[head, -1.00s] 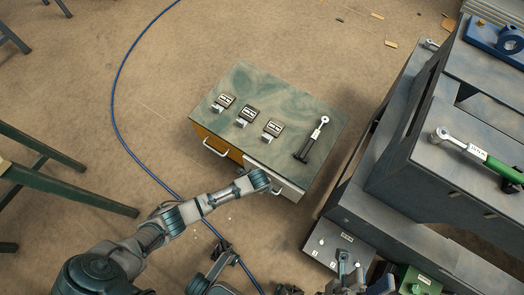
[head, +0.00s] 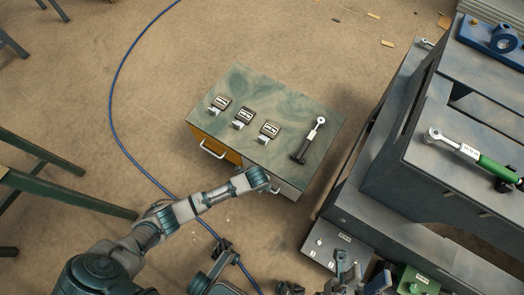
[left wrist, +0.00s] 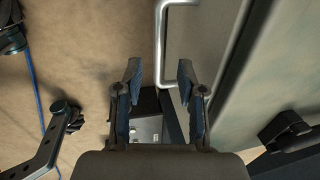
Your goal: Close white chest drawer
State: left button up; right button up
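The chest (head: 262,100) has a green marbled top, with an orange drawer (head: 228,153) at left front and the white drawer (head: 290,189) at right front. The white drawer looks nearly flush with the chest; my left arm hides part of its front. My left gripper is at that front, its fingers hidden in the head view. In the left wrist view its two fingers (left wrist: 160,82) are apart and empty, near the drawer's silver handle (left wrist: 160,45) and pale front (left wrist: 203,45). Contact cannot be told. My right gripper (head: 282,254) is at the bottom, fingers spread wide.
Several small labelled parts (head: 243,117) and a dark-handled ratchet wrench (head: 308,140) lie on the chest. A grey workbench (head: 400,170) with a green-handled wrench (head: 475,156) stands right. A blue cable (head: 115,110) crosses the floor left; green trestle legs (head: 70,195) stand there.

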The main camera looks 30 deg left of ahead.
pick_arm(q)
notch_tip(320, 180, up, 7)
jog(key=s, duration=0.1)
jog(key=shift+s+r, duration=0.2)
jog(key=shift+d, duration=0.1)
